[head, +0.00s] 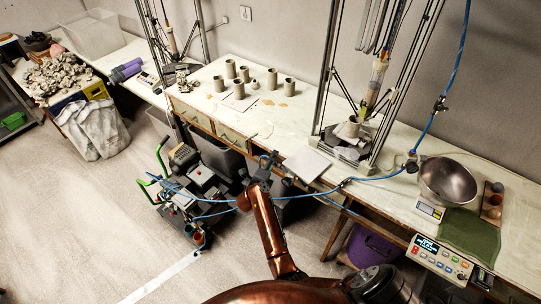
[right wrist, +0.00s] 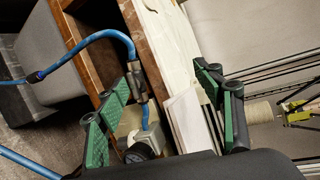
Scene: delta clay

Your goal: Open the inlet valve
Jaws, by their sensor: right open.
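A metal valve-like fitting (right wrist: 139,88) sits on the blue hose in the right wrist view, beside the brown table edge. Below it are a pale block and a round dark gauge (right wrist: 138,152). My right gripper (right wrist: 166,75) is open, with green pads. The fitting shows between its fingers, much nearer the left one, and nothing is gripped; I cannot tell whether a finger touches it. In the head view the same gripper (head: 263,163) is at the front edge of the worktable, and the fitting is too small there to read its handle position. My left gripper is not in view.
The blue hose (head: 375,177) runs along the table front, with further fittings (head: 411,165) to the right. A pale square board (head: 307,163) lies just right of the gripper. A delta printer (head: 352,130) stands behind it. Compressor equipment (head: 190,180) is on the floor at left.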

